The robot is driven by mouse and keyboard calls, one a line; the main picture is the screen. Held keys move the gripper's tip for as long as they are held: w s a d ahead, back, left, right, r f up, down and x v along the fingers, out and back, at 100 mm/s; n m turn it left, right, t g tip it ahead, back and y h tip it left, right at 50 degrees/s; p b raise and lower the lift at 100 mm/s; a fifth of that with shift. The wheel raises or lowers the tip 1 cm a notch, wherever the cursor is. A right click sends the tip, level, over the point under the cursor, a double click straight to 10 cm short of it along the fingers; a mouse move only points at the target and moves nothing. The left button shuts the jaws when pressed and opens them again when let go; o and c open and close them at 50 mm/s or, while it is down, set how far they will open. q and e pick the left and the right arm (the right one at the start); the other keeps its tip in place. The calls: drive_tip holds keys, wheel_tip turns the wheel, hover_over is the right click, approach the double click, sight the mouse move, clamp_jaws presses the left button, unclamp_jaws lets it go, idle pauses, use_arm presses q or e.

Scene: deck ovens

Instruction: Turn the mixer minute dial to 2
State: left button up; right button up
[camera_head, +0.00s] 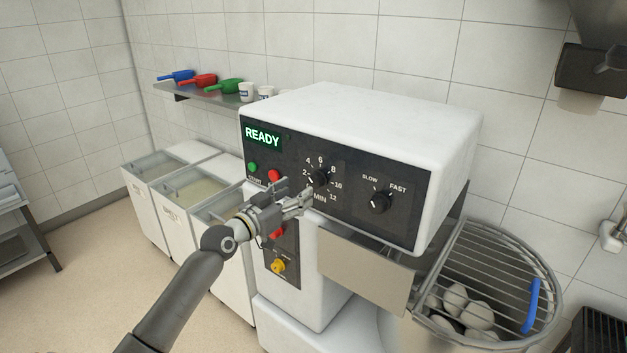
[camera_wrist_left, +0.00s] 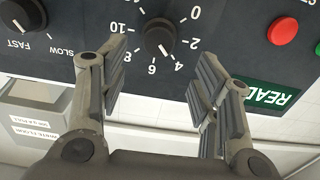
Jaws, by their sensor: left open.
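The mixer minute dial (camera_head: 319,177) is a round black knob on the dark front panel of the white mixer (camera_head: 375,115), ringed by numbers up to 12. In the left wrist view, upside down, the dial (camera_wrist_left: 160,37) has a white mark that points roughly toward 4. My left gripper (camera_head: 302,197) is in front of the panel, just left of and below the dial in the head view. In the wrist view its open fingers (camera_wrist_left: 162,62) stand on either side of the dial's lower part, with nothing between them. Contact with the dial cannot be told. My right gripper is not in view.
A SLOW/FAST knob (camera_head: 380,202) is right of the dial. A green button (camera_head: 252,167), red buttons and a lit READY display (camera_head: 262,137) are left. A wire-guarded bowl (camera_head: 500,270) is lower right. Ingredient bins (camera_head: 150,215) stand left under a shelf of scoops.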

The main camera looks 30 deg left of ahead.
sight(313, 182)
use_arm(q)
drive_tip(key=w, duration=0.5)
drive_tip(key=w+d+p, duration=0.1)
drive_tip(key=w, duration=0.1)
drive_tip(key=shift+w, duration=0.2)
drive_tip(key=shift+a, duration=0.1)
drive_tip(key=c, duration=1)
